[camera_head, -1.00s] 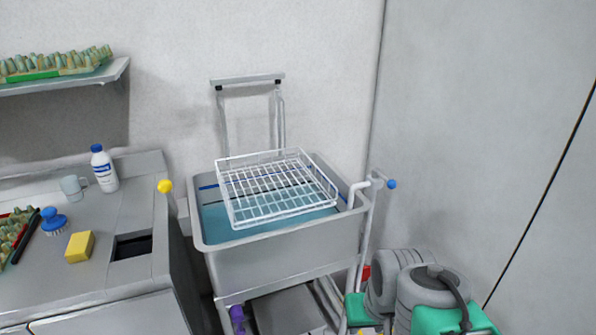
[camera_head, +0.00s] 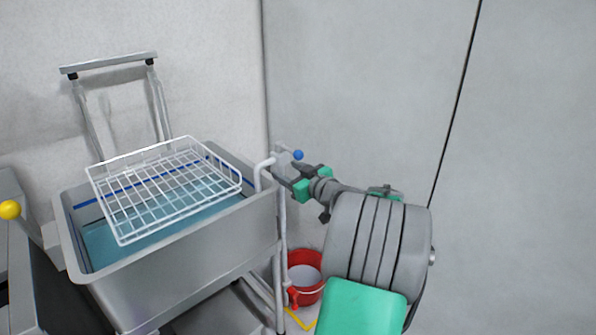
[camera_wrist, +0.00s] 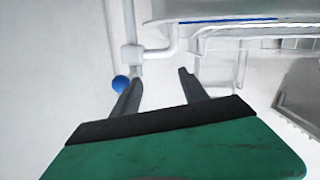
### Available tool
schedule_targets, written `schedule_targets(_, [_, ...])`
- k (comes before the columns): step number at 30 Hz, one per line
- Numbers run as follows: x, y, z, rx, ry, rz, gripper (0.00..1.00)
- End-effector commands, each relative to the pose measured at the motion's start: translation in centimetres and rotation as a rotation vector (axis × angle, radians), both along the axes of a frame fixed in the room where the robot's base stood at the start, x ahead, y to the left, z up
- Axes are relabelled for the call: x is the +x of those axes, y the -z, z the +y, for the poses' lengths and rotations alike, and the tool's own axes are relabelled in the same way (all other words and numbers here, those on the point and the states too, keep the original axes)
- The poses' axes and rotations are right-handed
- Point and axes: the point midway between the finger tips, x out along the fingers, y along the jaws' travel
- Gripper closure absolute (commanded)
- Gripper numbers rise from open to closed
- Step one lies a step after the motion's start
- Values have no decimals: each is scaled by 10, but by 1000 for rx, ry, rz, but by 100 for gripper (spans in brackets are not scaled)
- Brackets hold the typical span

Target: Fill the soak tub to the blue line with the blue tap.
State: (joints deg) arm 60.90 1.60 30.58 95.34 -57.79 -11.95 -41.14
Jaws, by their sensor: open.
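The grey soak tub (camera_head: 190,262) stands on a frame at the left, with bluish water (camera_head: 115,240) in it. A blue line (camera_head: 88,203) runs along its inner wall, above the water. A white wire rack (camera_head: 165,187) sits over the tub. The blue tap knob (camera_head: 298,155) is on a white pipe at the tub's right corner; it also shows in the wrist view (camera_wrist: 121,83). My gripper (camera_head: 285,163) is open beside the tap. In the wrist view its fingers (camera_wrist: 160,83) are apart with nothing between them, and the knob lies just outside the left finger.
A red bucket (camera_head: 305,285) stands on the floor below the tap. A yellow knob (camera_head: 9,210) is at the far left by the counter. A grey wall fills the right side. A metal bracket (camera_head: 108,62) is on the wall behind the tub.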

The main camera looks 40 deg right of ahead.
Motion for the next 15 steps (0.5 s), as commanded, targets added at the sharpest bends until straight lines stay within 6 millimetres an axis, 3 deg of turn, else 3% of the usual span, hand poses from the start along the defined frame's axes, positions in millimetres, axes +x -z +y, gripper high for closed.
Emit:
schedule_targets(1, [-15,5,-32,-13,45,-63,48])
schedule_targets(4, [-30,-4,-60,-38,89,-139,48])
schedule_targets(8, [-20,-10,-66,-43,94,-155,48])
schedule_targets(15, [25,-10,-73,-43,95,-152,48])
